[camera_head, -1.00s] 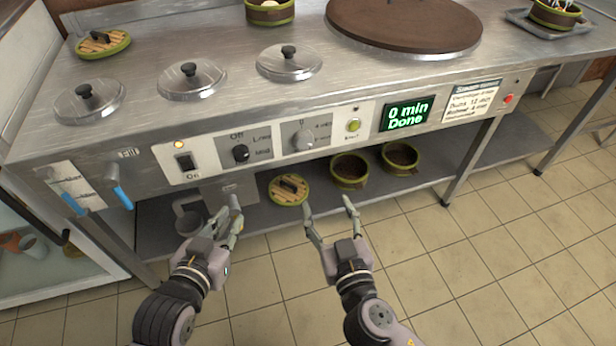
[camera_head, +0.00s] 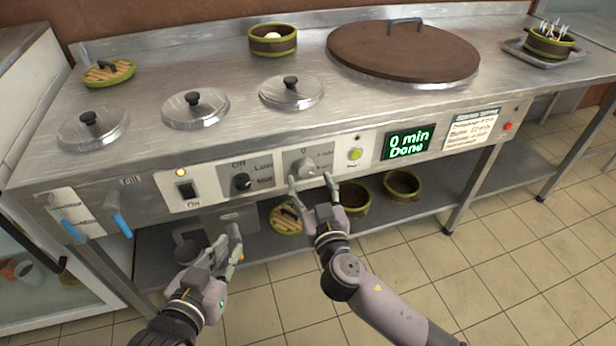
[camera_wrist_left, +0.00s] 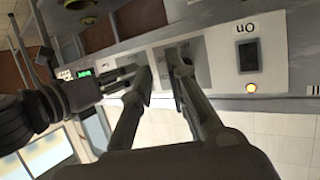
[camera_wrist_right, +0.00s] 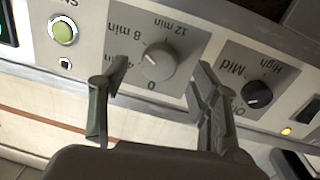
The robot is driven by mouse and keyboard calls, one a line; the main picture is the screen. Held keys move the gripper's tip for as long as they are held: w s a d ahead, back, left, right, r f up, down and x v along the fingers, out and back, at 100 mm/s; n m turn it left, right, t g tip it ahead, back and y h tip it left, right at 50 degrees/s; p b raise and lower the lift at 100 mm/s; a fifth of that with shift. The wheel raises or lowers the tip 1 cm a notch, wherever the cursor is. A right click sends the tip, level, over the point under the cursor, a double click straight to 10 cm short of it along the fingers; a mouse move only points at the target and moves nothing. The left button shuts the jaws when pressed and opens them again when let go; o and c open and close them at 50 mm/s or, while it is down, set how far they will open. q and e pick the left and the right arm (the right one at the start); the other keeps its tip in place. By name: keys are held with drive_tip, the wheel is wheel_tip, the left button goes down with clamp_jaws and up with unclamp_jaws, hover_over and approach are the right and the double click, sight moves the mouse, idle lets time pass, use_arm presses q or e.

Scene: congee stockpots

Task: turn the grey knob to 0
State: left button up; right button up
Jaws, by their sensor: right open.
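The grey knob (camera_head: 305,167) is on the front panel of the steel counter, on a grey dial plate. In the right wrist view, the grey knob (camera_wrist_right: 157,62) shows upside down among the marks 0, 4, 8 and 12 min; I cannot tell exactly where it points. My right gripper (camera_head: 311,181) is open just in front of and slightly below it, with a fingertip towards each side and nothing visible between them. My left gripper (camera_head: 228,246) is open and empty, lower left, in front of the lower shelf. The display (camera_head: 408,143) reads "0 min Done".
A black knob (camera_head: 241,181) and an On switch (camera_head: 187,190) sit left of the grey knob. A green button (camera_head: 355,154) is to its right. Blue-handled taps (camera_head: 121,225) are far left. Steamer baskets (camera_head: 402,184) stand on the lower shelf.

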sight(306, 173)
use_arm(q)
drive_tip(key=shift+w+d+r+t, duration=0.2)
drive_tip(key=shift+w+r+t, duration=0.1)
drive_tip(key=shift+r+t, duration=0.3)
use_arm(e)
drive_tip(key=shift+x, duration=1.5)
drive_tip(key=c, duration=1.1)
drive_tip(key=shift+c, duration=0.3)
